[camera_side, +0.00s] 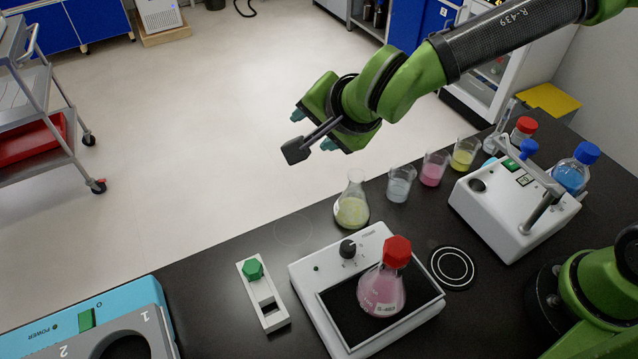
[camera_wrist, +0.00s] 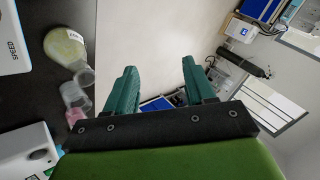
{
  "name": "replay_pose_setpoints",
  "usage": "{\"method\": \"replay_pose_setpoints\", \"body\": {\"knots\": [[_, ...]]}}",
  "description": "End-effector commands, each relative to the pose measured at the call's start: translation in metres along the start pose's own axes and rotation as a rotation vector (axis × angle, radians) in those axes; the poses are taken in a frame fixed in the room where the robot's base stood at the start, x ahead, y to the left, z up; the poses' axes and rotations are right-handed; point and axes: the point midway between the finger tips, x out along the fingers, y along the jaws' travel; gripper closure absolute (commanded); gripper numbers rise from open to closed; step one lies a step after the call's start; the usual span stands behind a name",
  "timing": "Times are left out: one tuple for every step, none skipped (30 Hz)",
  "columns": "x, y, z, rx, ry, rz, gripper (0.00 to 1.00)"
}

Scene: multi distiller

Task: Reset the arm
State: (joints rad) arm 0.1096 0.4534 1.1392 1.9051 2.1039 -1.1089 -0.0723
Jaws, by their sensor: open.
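My gripper (camera_wrist: 158,84) is open, and its two teal fingers stand apart with nothing between them in the wrist view. In the side view my gripper (camera_side: 312,130) is at the upper middle, raised above and behind the row of glassware. My green and black arm reaches in from the upper right. No object touches the fingers. Below, the bench (camera_side: 222,296) holds a flask of pink liquid with a red cap (camera_side: 382,285), standing on the white stirrer plate (camera_side: 338,318).
A flask of yellow-green liquid (camera_side: 351,207) and several beakers, one of them pink (camera_side: 433,170), line the bench's far edge. A white device (camera_side: 497,212) with a raised arm stands at right, near a blue-capped bottle (camera_side: 573,172). Air around my gripper is clear.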

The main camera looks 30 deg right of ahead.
Motion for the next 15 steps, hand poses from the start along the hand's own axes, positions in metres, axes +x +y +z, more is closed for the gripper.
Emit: {"method": "replay_pose_setpoints", "body": {"knots": [[-0.004,-0.015,-0.015,-0.036,0.031,-0.113,0.46],[-0.007,-0.024,-0.023,-0.061,0.039,-0.174,0.46],[-0.012,-0.033,-0.032,-0.1,0.045,-0.246,0.46],[-0.017,-0.039,-0.039,-0.133,0.047,-0.294,0.46],[-0.022,-0.043,-0.045,-0.17,0.046,-0.337,0.46],[-0.03,-0.047,-0.053,-0.221,0.043,-0.385,0.46],[-0.037,-0.049,-0.059,-0.263,0.04,-0.414,0.46],[-0.043,-0.048,-0.065,-0.305,0.035,-0.436,0.46],[-0.052,-0.045,-0.073,-0.36,0.027,-0.457,0.46],[-0.059,-0.042,-0.079,-0.402,0.019,-0.465,0.46],[-0.066,-0.036,-0.086,-0.441,0.013,-0.467,0.46],[-0.074,-0.027,-0.094,-0.492,0.001,-0.461,0.46],[-0.081,-0.018,-0.1,-0.528,-0.009,-0.45,0.46],[-0.087,-0.007,-0.107,-0.56,-0.019,-0.434,0.46],[-0.096,0.008,-0.116,-0.598,-0.031,-0.405,0.46]]}}
